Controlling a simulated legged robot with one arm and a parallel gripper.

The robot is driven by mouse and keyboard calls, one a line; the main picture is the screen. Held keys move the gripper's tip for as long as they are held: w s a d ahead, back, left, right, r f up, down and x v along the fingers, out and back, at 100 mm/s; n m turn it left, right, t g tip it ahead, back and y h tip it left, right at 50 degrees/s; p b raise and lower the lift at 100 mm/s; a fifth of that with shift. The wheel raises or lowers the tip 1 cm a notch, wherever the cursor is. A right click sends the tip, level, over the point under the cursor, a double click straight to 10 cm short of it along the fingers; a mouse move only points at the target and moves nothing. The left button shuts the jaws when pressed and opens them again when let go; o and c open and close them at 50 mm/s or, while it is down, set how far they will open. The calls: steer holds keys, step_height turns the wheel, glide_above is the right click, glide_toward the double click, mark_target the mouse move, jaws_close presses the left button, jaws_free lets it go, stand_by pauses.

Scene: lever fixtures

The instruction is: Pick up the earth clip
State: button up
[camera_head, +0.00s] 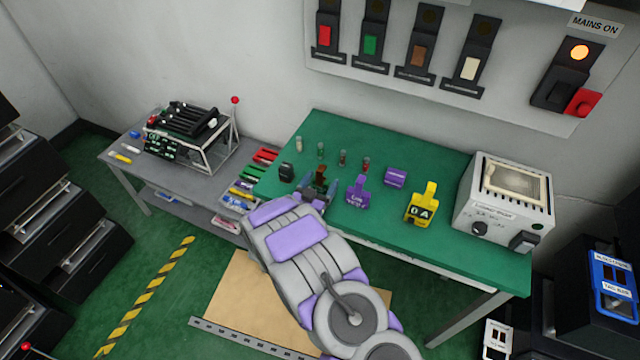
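No label marks the earth clip, and I cannot tell for certain which small item it is. A small brown and dark clip-like piece (320,177) stands on the green-topped bench (430,165), right at the end of my arm. My gripper (320,190) is low over the bench, its dark fingers apart on either side of the near part of this piece. Whether they touch it is hidden. A dark piece (286,172) stands to the left. A purple clip-like piece (357,193) and a yellow tagged piece (421,205) stand to the right.
Several small glass tubes (343,157) stand behind my gripper, with a purple block (395,177) to their right. A white instrument box (505,200) fills the bench's right end. A grey side table (125,155) holds a black rack (187,120). Switches line the wall panel (440,45).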

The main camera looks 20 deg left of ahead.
steer(key=c, duration=0.9)
steer(key=shift+r, duration=0.1)
steer(key=shift+c, duration=0.2)
